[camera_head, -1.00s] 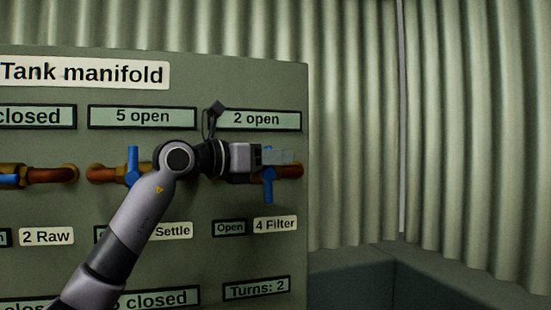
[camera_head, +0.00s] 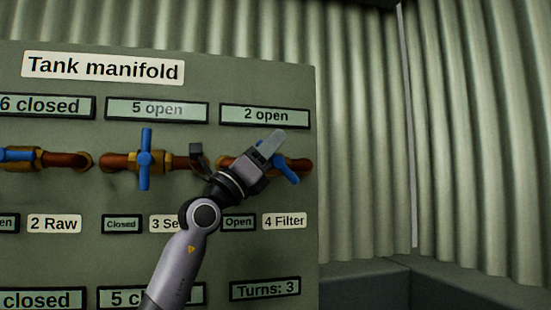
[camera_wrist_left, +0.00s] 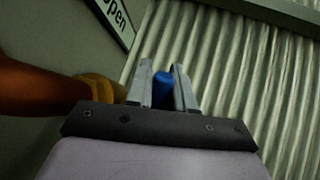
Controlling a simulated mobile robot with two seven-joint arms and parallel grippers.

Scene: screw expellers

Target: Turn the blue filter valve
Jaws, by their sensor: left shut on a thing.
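The blue filter valve (camera_head: 288,171) sits on the copper pipe above the "4 Filter" label (camera_head: 285,221). Its handle is tilted, and part of it is hidden behind my gripper. My left gripper (camera_head: 271,145) is at the valve, shut on the blue handle and slanting up to the right. In the left wrist view the blue handle (camera_wrist_left: 162,90) shows between the two fingers. The small sign beside the label reads "Open" (camera_head: 239,223), and the counter reads "Turns: 3" (camera_head: 265,289). The sign above the valve reads "2 open" (camera_head: 266,115). My right gripper is not in view.
The settle valve (camera_head: 145,158), with an upright blue handle, is close to the left of my gripper. Another blue valve (camera_head: 22,154) is at the far left with its handle level. The grey panel (camera_head: 90,199) ends just right of the filter valve, before a corrugated wall (camera_head: 480,130).

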